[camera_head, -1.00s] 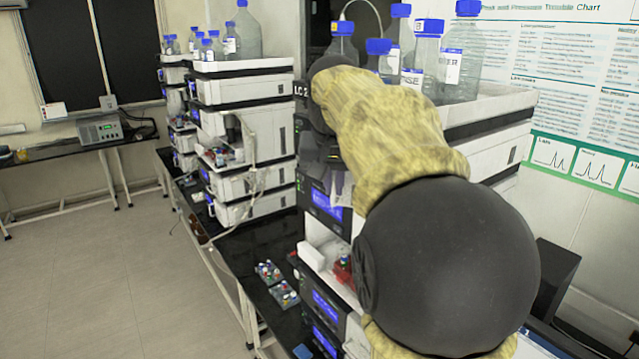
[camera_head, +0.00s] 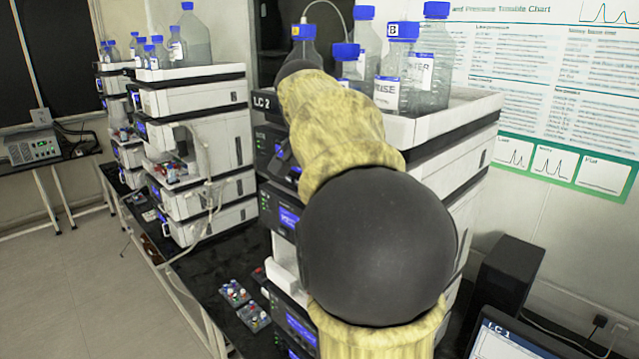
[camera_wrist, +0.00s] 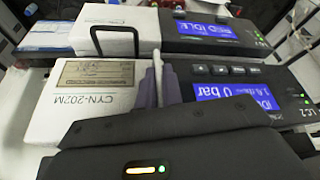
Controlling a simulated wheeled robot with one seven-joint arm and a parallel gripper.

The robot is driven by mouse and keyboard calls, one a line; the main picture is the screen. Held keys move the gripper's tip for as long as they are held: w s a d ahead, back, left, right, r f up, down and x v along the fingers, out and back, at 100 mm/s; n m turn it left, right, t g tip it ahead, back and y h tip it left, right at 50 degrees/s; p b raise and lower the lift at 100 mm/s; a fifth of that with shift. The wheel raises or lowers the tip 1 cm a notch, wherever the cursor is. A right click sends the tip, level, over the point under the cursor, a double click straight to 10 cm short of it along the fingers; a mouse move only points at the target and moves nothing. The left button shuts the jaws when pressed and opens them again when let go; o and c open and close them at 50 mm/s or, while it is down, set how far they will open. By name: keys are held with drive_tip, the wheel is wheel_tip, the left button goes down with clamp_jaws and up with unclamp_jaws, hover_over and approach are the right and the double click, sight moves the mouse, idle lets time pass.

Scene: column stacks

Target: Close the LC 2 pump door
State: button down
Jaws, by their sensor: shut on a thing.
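The LC 2 stack (camera_head: 262,150) stands in the middle of the head view, partly hidden behind my arm. In the wrist view the pump module appears turned over, with a dark front panel (camera_wrist: 225,72), a blue "0 bar" display (camera_wrist: 236,105) and an LC2 mark. How far the door stands open is hard to tell.
Solvent bottles (camera_head: 405,65) stand in the white tray (camera_head: 480,107) on top of the stack. Another instrument stack (camera_head: 195,150) stands to the left. Small vial racks (camera_head: 235,292) lie on the black bench. A monitor (camera_head: 510,340) is at lower right.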

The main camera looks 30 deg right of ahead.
drive_tip(key=shift+s+d, duration=0.1)
drive_tip(key=shift+d, duration=0.05)
drive_tip(key=c, duration=1.6)
unclamp_jaws()
drive_tip(key=shift+r, duration=0.15)
drive_tip(key=p+v, duration=0.1)
drive_tip(key=v, duration=1.6)
